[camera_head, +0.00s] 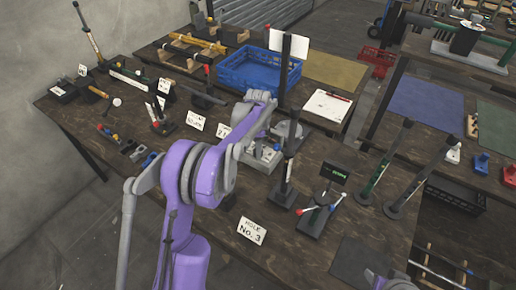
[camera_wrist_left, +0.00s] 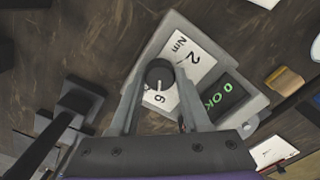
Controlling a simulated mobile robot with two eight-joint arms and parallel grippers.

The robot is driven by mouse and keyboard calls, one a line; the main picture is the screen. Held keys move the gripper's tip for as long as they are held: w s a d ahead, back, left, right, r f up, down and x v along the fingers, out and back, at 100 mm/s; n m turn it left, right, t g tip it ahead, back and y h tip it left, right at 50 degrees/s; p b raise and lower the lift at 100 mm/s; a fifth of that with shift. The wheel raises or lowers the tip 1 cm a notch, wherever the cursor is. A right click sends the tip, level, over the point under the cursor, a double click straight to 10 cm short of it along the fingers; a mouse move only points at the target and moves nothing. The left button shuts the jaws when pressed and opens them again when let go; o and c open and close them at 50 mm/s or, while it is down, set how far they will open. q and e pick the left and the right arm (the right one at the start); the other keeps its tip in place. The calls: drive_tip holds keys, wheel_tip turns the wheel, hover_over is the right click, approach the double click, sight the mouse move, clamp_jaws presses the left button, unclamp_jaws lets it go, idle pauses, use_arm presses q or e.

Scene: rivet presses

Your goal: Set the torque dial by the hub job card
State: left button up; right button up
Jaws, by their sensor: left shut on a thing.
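The torque unit (camera_head: 262,158) is a light grey box on the dark wooden table. My left gripper (camera_wrist_left: 160,84) is shut on the round black dial (camera_wrist_left: 159,72), one finger on each side. In the head view my purple arm partly covers the unit. Several white cards show; a sheet (camera_head: 327,105) lies right of the blue crate, its writing too small to read.
A "HOLE No. 3" card (camera_head: 251,231) stands near the front edge. A blue crate (camera_head: 259,72) is behind.

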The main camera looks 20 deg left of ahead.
use_arm(q)
clamp_jaws()
use_arm(e)
drive_tip(key=shift+f, duration=0.1)
use_arm(q)
drive_tip(key=n+b, duration=0.1)
drive_tip(key=n, duration=0.2)
drive_tip(key=shift+n, duration=0.4)
drive_tip(key=n+b, duration=0.1)
drive_tip(key=n, duration=0.2)
drive_tip(key=shift+n, duration=0.3)
drive_tip(key=n, duration=0.3)
drive_tip(key=shift+n, duration=0.3)
drive_tip(key=n+b, duration=0.1)
drive_tip(key=n, duration=1.1)
drive_tip(key=shift+n+b, duration=0.4)
use_arm(e)
drive_tip(key=f, duration=0.1)
drive_tip(key=s+f, duration=0.1)
drive_tip(key=f, duration=0.3)
drive_tip(key=shift+s, duration=0.4)
